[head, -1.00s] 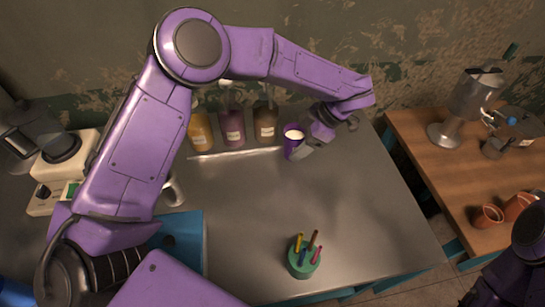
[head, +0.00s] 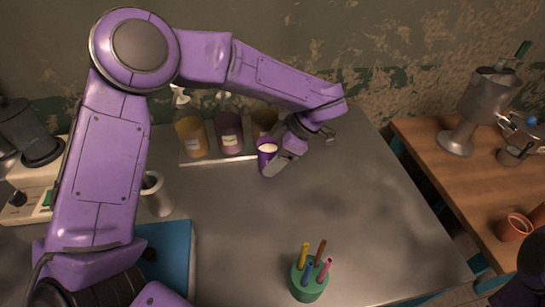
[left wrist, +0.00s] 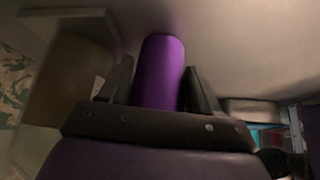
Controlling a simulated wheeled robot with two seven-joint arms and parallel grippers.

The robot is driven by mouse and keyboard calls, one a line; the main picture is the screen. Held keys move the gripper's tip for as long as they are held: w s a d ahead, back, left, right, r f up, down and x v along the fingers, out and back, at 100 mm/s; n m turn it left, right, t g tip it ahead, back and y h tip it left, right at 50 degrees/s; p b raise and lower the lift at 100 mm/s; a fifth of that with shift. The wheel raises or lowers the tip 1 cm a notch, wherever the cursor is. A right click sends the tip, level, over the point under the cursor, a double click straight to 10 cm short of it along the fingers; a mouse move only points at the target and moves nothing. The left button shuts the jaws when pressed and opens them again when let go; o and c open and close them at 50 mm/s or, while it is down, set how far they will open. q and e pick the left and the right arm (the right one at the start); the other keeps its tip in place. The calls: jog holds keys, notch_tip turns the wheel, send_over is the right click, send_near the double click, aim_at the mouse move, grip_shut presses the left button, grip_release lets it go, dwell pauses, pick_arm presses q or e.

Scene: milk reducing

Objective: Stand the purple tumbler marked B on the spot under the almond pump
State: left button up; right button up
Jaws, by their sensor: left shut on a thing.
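My left gripper (head: 278,161) is shut on a purple tumbler (head: 267,157) with a pale inside. The tumbler looks about upright in front of the brown pump bottle (head: 264,121); I cannot tell whether it touches the counter. In the left wrist view the tumbler (left wrist: 158,72) stands between the two dark fingers. Its letter does not show. An amber pump bottle (head: 191,138) and a purple pump bottle (head: 229,134) stand left of the brown one, on a tray (head: 205,161). Their labels are too small to read. My right gripper is not in view.
A green cup with several pens (head: 309,282) stands at the front of the counter. A white mug (head: 155,194) and a blue flat item (head: 172,252) lie left. A wooden table (head: 475,190) with a metal device and orange cups is at right. The counter's middle is clear.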

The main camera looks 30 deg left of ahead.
pick_arm(q)
jog(key=o, duration=1)
jog(key=shift+w, duration=0.1)
jog(key=shift+o, duration=0.2)
jog(key=shift+r, duration=0.2)
jog(key=p+v, duration=0.1)
jog(key=v, duration=1.1)
jog(key=shift+f, duration=0.1)
